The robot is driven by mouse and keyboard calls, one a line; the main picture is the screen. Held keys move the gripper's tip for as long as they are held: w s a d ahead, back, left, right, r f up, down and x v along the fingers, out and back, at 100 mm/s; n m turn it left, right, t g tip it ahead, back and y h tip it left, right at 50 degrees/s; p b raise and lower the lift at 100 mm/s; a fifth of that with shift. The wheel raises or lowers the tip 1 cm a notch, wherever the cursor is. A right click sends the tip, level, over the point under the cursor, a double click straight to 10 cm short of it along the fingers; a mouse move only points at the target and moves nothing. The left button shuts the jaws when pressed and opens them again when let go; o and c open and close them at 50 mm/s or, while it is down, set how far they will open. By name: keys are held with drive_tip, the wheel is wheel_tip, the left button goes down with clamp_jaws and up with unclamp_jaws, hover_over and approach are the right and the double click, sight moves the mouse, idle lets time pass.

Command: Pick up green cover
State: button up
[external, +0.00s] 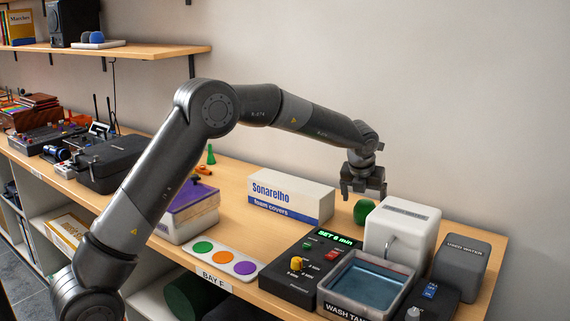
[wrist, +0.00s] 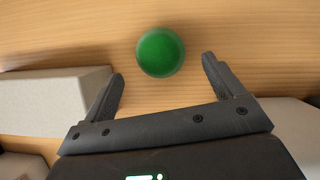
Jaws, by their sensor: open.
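The green cover (external: 364,211) is a small rounded green piece on the wooden bench, between the Sonarelho box and the white tank. In the wrist view the green cover (wrist: 161,52) looks like a round green ball, slightly blurred, just beyond my fingertips and roughly centred between them. My gripper (external: 362,197) is above the bench, pointing down close to the cover. In the wrist view my gripper (wrist: 162,68) has its two fingers wide apart with nothing between them. I cannot tell the exact height of the fingertips above the cover.
The white Sonarelho foam covers box (external: 290,198) stands left of the cover; its side shows in the wrist view (wrist: 50,100). The white tank (external: 402,230) stands close on the right. A black control box (external: 302,268) and a wash tank (external: 365,285) are in front. Bench behind is clear.

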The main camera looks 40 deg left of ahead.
sight(365, 203)
drive_tip(key=x, duration=0.6)
drive_tip(key=shift+w, duration=0.2)
drive_tip(key=c, duration=1)
